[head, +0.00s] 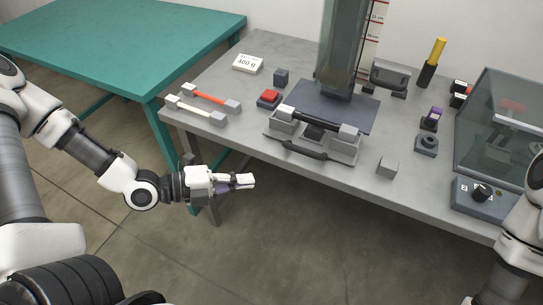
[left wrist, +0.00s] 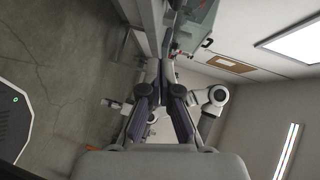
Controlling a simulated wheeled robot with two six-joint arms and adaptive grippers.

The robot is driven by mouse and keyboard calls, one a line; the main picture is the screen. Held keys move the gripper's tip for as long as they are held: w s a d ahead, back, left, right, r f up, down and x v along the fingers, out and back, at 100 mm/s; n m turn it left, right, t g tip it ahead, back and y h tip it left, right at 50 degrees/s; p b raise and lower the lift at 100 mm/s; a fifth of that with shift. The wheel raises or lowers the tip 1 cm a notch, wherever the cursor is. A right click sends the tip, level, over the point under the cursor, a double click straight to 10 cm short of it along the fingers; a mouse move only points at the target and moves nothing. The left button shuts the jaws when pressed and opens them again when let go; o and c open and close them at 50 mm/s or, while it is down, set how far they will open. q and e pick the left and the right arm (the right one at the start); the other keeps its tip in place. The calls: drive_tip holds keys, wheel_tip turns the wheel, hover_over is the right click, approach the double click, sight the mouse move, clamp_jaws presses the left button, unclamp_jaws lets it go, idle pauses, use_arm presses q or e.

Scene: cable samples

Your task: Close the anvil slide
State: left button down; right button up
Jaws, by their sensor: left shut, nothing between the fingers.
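The anvil slide is a grey block unit with a dark curved handle (head: 297,149) along its front, at the foot of the drop tower (head: 341,50). A black cable sample (head: 315,121) with grey end blocks lies across it. The slide (head: 343,151) appears to stand out toward the table's front edge. My left gripper (head: 250,181) is shut and empty, in the air in front of the table, left of and apart from the handle. Its closed fingers also show in the left wrist view (left wrist: 161,68). My right arm shows at the right edge; its gripper is not clear.
Orange (head: 210,97) and cream (head: 194,109) cable samples lie at the table's left end. A red-topped block (head: 269,97) and a small grey cube (head: 387,166) flank the slide. A clear-covered device (head: 500,130) stands right. The floor before the table is free.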

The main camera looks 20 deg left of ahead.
use_arm(q)
drive_tip(key=w+t, duration=0.1)
drive_tip(key=b, duration=0.4)
approach(304, 154)
drive_tip(key=d, duration=0.4)
drive_tip(key=w, duration=0.2)
drive_tip(key=w+f, duration=0.1)
drive_tip(key=shift+w+d, duration=0.2)
drive_tip(key=shift+d, duration=0.15)
drive_tip(key=shift+w+n, duration=0.3)
drive_tip(key=shift+w, duration=0.05)
use_arm(e)
drive_tip(key=f, duration=0.4)
drive_tip(key=shift+s+d+f, duration=0.15)
drive_tip(key=shift+s+f, duration=0.05)
drive_tip(key=shift+f, duration=0.05)
